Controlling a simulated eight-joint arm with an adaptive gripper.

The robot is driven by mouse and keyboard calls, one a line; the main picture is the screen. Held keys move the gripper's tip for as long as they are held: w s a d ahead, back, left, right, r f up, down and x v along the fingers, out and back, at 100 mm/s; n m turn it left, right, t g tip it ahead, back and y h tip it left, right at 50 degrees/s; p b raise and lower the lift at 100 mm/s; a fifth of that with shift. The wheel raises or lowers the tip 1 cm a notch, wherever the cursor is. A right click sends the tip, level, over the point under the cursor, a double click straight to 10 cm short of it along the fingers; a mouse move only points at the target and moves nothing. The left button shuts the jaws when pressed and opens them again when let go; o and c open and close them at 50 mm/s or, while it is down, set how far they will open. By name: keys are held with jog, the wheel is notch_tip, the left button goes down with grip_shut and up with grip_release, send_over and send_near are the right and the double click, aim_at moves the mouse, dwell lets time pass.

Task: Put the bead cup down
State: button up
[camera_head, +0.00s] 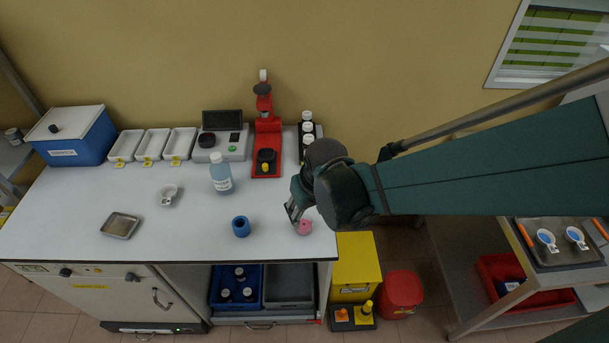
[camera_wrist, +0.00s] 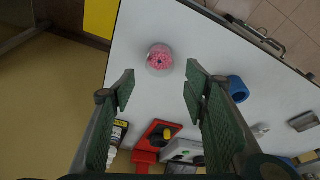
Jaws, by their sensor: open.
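The bead cup (camera_head: 304,227) is a small round cup of pink beads. It stands on the white bench top near its right front corner. In the wrist view the bead cup (camera_wrist: 160,57) sits just beyond my fingertips, centred between them, with a dark spot in the middle of its beads. My gripper (camera_head: 294,211) is just left of the cup in the head view. In the wrist view my gripper (camera_wrist: 158,85) has its two green fingers wide apart with nothing between them.
A blue cylindrical holder (camera_head: 241,228) stands left of the cup. A labelled blue bottle (camera_head: 221,179), a white cup (camera_head: 168,195) and a metal tray (camera_head: 121,226) are further left. A red press (camera_head: 266,140) stands at the back. The bench's right edge is close to the cup.

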jog(key=shift+v, duration=1.55)
jog(key=shift+d+r, duration=0.1)
jog(key=shift+d, duration=0.05)
jog(key=s+d+r+m+t, duration=0.2)
jog(key=s+d+r, duration=0.2)
jog(key=d+r, duration=0.3)
jog(key=s+d+r+m+t+h, duration=0.1)
jog(key=s+d+r, duration=0.3)
jog(key=d+r, duration=0.4)
jog(key=d+m+t, duration=0.1)
jog(key=d, duration=0.2)
jog(key=shift+d+r+m, duration=0.2)
jog(key=shift+d+m, duration=0.05)
jog(key=shift+m, duration=0.05)
